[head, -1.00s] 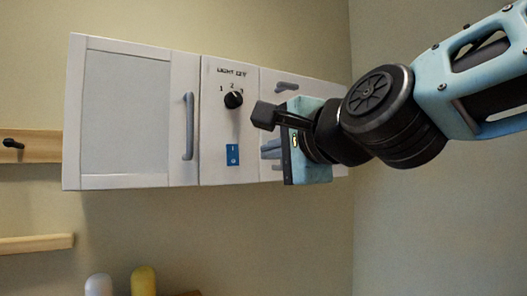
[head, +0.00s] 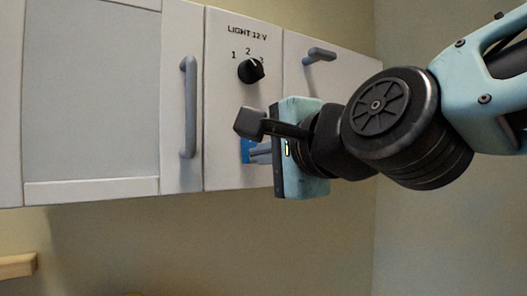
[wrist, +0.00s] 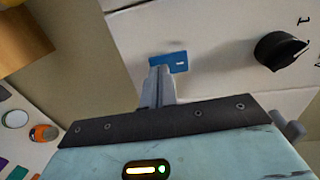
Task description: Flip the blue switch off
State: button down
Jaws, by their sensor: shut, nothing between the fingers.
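The blue switch (head: 246,150) is on the narrow white panel of the wall cabinet, below a black knob. In the head view my gripper (head: 251,153) partly covers it. In the wrist view the blue switch (wrist: 168,62) shows just beyond my fingertips (wrist: 160,70), which overlap its lower left edge. My gripper is shut with nothing in it. I cannot tell whether the fingertips touch the switch, and its rocker position is too small to read.
The black knob (head: 251,71) sits above the switch, under the "LIGHT 12 V" label. A long grey door handle (head: 188,106) stands out to the left, and a short drawer handle (head: 319,55) to the right. A wooden rail (head: 17,266) is at lower left.

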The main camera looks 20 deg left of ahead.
jog(key=shift+f, duration=0.1)
jog(key=b, duration=0.3)
jog(key=shift+w+a+t+y+b, duration=0.1)
jog(key=shift+w+t+y+b, duration=0.05)
jog(key=shift+t+y+b, duration=0.2)
jog(key=shift+f, duration=0.15)
